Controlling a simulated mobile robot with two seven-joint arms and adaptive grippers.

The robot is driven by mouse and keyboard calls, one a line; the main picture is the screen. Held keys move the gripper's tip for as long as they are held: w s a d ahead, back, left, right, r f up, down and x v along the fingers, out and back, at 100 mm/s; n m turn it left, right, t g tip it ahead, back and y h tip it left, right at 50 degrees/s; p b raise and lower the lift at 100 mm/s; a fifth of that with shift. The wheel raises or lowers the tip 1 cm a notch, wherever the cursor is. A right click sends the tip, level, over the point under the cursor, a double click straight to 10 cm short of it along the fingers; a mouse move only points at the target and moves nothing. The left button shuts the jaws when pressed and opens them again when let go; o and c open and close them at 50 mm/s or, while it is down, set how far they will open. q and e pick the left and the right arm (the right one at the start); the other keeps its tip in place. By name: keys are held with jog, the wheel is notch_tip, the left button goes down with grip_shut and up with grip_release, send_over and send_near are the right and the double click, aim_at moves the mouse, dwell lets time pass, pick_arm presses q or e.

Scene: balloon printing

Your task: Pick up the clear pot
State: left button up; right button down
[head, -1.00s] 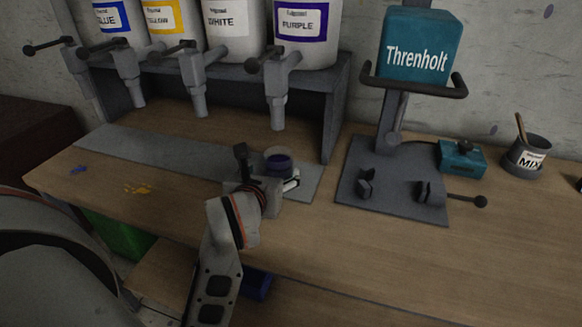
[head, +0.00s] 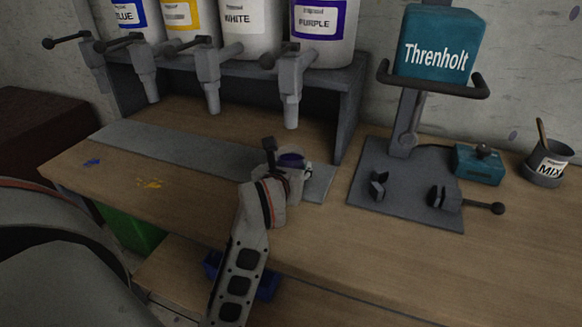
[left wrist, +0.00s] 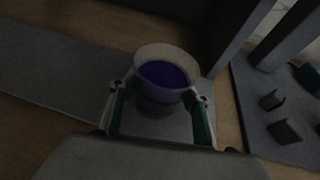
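The clear pot (head: 291,160) holds purple paint and stands upright on the grey mat (head: 160,152), in front of the purple dispenser's nozzle. In the left wrist view the pot (left wrist: 162,77) shows between the two fingers of my left gripper (left wrist: 160,100). The fingers are spread, one on each side of the pot, with a narrow gap seeming to show beside its lower part. In the head view my left gripper (head: 284,178) partly hides the pot. My right gripper is not in view.
Dispensers labelled blue, yellow, white and purple (head: 318,30) stand on a dark shelf behind the mat. A grey stand (head: 405,190) with the teal Threnholt block (head: 438,45) is to the right. A MIX cup (head: 548,165) stands far right. Blue and yellow paint spots mark the table's left.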

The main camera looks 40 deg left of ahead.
pick_arm(q)
jog(key=c, duration=0.5)
jog(key=shift+c, duration=0.5)
jog(key=shift+r, duration=0.1)
